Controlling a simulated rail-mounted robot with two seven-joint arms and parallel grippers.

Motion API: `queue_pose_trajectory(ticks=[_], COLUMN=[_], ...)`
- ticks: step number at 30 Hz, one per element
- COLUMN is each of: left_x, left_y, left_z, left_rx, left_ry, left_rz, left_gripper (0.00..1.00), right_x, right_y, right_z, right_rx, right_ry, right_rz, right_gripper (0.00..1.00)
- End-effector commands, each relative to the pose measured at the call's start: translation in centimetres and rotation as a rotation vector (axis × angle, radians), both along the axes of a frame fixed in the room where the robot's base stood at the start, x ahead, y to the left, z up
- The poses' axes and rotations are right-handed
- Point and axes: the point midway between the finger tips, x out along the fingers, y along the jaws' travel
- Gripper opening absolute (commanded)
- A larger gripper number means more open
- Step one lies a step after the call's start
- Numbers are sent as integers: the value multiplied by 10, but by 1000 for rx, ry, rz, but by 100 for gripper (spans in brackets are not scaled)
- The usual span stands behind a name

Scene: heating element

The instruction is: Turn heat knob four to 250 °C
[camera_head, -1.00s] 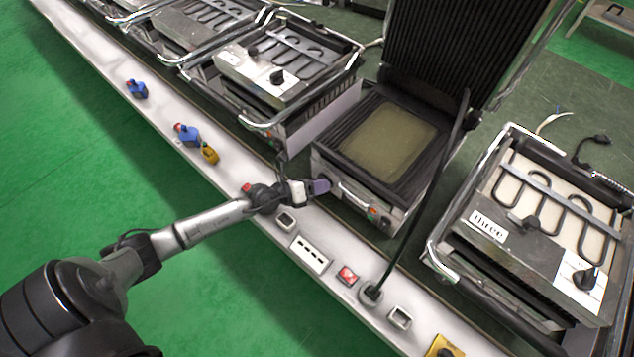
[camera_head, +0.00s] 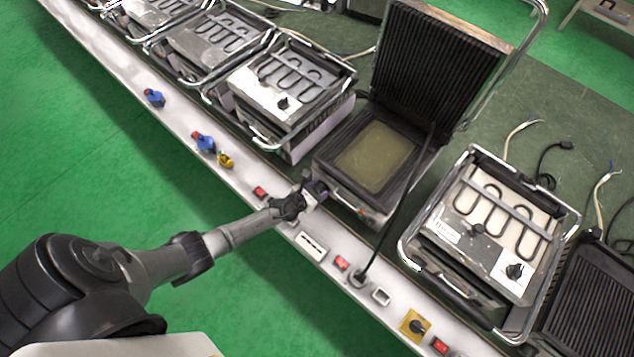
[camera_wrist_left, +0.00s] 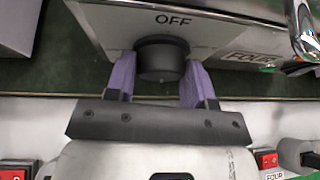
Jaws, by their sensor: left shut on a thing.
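The open grill (camera_head: 375,150) stands mid-bench with its ribbed lid raised. My left gripper (camera_head: 316,188) is at the left end of the grill's front face. In the left wrist view the black round knob (camera_wrist_left: 161,60) sits under an "OFF" label (camera_wrist_left: 173,19) on the metal front panel. The purple fingers of my left gripper (camera_wrist_left: 160,82) are on both sides of the knob, shut on it. A "FOUR" label (camera_wrist_left: 252,57) is on the panel to the right. The knob's pointer and any temperature marks cannot be made out. My right gripper is not in view.
The white bench strip (camera_head: 180,115) carries a white socket panel (camera_head: 311,246), red switches (camera_head: 341,263) and a yellow switch (camera_head: 415,326). A black cable (camera_head: 395,205) crosses the grill's right side. Another heater (camera_head: 490,230) stands to the right.

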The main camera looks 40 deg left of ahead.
Motion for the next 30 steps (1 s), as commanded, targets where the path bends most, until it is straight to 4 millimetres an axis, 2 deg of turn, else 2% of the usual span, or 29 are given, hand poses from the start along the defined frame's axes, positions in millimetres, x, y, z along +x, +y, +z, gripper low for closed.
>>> queue_pose_trajectory(ticks=[1,9,21,30], left_x=[2,2,2,1], left_y=[-3,-4,-6,-6], left_z=[9,5,1,0], left_rx=[43,297,594,704], left_ry=[-1,2,7,10], left_rz=[0,-2,-2,-3], left_gripper=[25,25,25,25], right_x=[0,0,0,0], right_y=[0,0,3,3], right_z=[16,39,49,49], right_rx=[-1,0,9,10], right_ry=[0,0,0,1], right_rz=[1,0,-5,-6], right_gripper=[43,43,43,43])
